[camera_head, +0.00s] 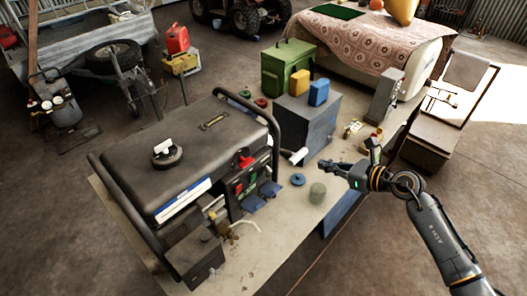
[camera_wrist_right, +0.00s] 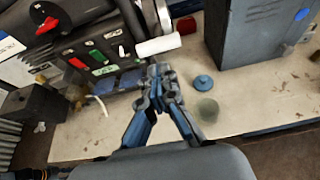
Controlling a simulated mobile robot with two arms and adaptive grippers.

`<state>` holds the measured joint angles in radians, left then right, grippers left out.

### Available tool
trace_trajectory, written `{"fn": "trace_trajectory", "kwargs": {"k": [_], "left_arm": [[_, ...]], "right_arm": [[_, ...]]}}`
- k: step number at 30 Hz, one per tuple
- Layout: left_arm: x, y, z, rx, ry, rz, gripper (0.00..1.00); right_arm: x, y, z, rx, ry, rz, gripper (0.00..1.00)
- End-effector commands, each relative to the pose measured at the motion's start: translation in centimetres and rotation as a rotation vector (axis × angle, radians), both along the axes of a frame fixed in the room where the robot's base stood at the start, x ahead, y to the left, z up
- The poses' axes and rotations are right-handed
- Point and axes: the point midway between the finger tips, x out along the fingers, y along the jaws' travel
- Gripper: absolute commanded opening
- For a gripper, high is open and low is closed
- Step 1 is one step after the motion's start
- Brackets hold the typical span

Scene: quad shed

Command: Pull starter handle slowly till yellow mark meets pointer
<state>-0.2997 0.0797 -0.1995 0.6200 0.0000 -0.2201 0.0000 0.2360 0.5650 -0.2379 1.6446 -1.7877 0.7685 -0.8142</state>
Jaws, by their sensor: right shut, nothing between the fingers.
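A generator (camera_head: 215,135) with a dark tank and black tube frame stands on the bench. A white cylindrical handle (camera_head: 298,156), likely the starter handle, sticks out at its right end; it also shows in the wrist view (camera_wrist_right: 158,46). My right gripper (camera_head: 333,168) is shut and empty, to the right of the handle in the head view. In the wrist view its fingertips (camera_wrist_right: 160,76) lie just below the handle in the picture, apparently apart from it. I cannot make out a yellow mark or a pointer. My left gripper is not in view.
A grey metal box (camera_head: 305,125) stands behind the handle, with yellow and blue blocks on top. A blue disc (camera_head: 298,179) and a grey-green cylinder (camera_head: 318,192) stand on the bench (camera_head: 285,215) near my gripper. A green can (camera_head: 287,67) stands farther back.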

Motion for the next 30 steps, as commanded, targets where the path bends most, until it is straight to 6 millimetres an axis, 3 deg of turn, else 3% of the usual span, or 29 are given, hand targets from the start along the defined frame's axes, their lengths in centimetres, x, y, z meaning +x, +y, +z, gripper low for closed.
{"fn": "trace_trajectory", "kwargs": {"k": [30], "left_arm": [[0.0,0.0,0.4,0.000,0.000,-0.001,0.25]], "right_arm": [[-2.4,-2.4,1.3,0.000,-0.001,-0.001,0.00]]}}
